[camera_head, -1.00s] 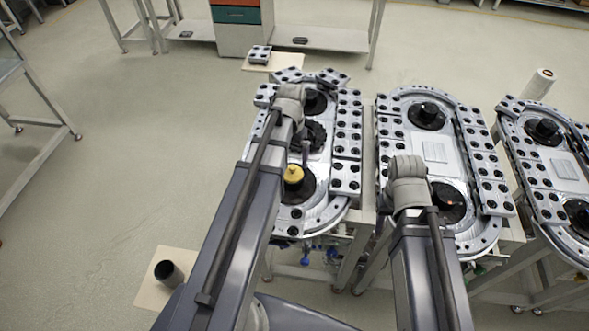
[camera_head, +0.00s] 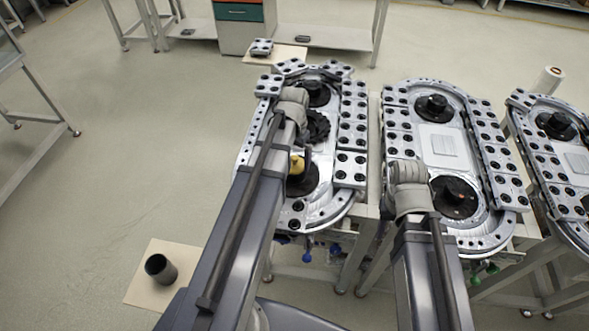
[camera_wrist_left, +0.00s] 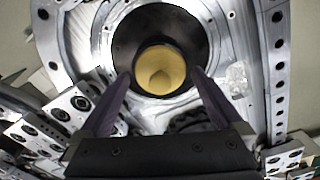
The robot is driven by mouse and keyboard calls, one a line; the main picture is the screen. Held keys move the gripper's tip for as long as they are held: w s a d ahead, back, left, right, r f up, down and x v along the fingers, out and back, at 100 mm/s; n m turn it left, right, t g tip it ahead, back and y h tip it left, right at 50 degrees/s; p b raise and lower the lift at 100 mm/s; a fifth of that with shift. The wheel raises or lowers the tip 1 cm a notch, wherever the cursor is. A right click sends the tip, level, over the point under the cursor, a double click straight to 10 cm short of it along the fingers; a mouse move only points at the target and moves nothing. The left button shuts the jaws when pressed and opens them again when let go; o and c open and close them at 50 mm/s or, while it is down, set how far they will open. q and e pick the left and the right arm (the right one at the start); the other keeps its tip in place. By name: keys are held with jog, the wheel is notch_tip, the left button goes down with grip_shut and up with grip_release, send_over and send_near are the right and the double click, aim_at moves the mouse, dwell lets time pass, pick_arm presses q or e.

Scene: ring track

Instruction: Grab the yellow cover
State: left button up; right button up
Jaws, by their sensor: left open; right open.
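The yellow cover (camera_head: 296,165) sits on a black round disc at the near end of the left ring track (camera_head: 322,212). In the left wrist view the cover (camera_wrist_left: 160,70) is a round yellow cap in the middle of the dark disc. My left gripper (camera_wrist_left: 160,76) is open, with one fingertip on each side of the cover; I cannot tell whether they touch it. In the head view my left gripper (camera_head: 302,160) partly hides the cover. My right arm's wrist is over the near left edge of the middle track, and its jaws are hidden.
The middle ring track (camera_head: 437,143) and the right ring track (camera_head: 565,168) stand close by on the right. A black cup (camera_head: 160,268) is on a beige board on the floor at lower left. The floor on the left is open.

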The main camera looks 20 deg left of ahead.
aim_at(294, 157)
pick_arm(q)
jog(key=shift+f, duration=0.5)
jog(key=shift+r, duration=0.1)
pick_arm(e)
jog(key=shift+f, duration=0.4)
pick_arm(q)
jog(key=c, duration=1.1)
jog(key=shift+r, duration=0.1)
pick_arm(e)
jog(key=shift+r, duration=0.1)
pick_arm(q)
notch_tip(294, 157, up, 10)
jog(key=p, duration=1)
pick_arm(e)
notch_tip(294, 157, up, 10)
